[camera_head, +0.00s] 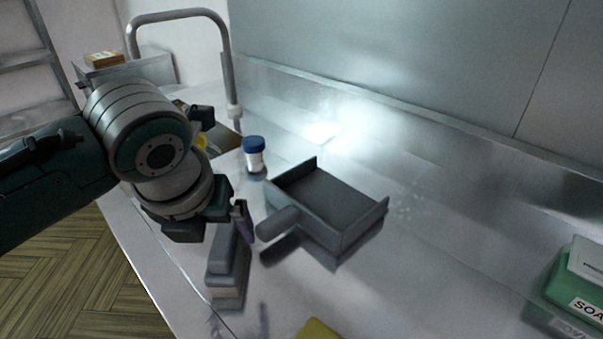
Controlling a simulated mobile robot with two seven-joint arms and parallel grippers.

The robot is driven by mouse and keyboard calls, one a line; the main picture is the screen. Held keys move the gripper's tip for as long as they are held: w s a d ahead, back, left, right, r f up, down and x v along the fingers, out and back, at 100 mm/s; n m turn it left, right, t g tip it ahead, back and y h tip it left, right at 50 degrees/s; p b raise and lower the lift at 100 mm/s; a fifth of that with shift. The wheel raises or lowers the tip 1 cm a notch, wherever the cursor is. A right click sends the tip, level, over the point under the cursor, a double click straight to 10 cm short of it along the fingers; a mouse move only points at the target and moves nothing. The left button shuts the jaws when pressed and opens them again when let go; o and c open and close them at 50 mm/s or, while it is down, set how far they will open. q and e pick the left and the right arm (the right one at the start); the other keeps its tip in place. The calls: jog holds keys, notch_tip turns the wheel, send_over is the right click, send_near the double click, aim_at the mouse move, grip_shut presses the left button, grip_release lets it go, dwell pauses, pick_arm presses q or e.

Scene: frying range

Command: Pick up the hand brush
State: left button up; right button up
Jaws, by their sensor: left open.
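The hand brush (226,267) is a grey block with a paler bristle strip under it. It lies on the steel counter near the front edge, left of the dustpan. My left gripper (236,213) comes in from the left and is open, with its fingertips over the far end of the brush. The gripper partly hides that end, and I cannot tell whether the fingers touch it. My right gripper is not in view.
A dark grey dustpan (327,203) lies close to the right of the brush, its handle toward it. A blue-capped white bottle (255,156) stands behind. A yellow item (318,330) is at the bottom edge and a green soap container (574,279) at far right. The counter between is clear.

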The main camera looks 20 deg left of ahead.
aim_at(222, 240)
pick_arm(q)
jog(key=b+x, duration=0.1)
jog(key=x, duration=0.5)
jog(key=shift+w+a, duration=0.15)
jog(key=shift+w, duration=0.1)
jog(key=shift+f, duration=0.1)
jog(key=shift+f, duration=0.2)
dwell(0.4)
jog(key=shift+c, duration=0.2)
grip_shut()
dwell(0.5)
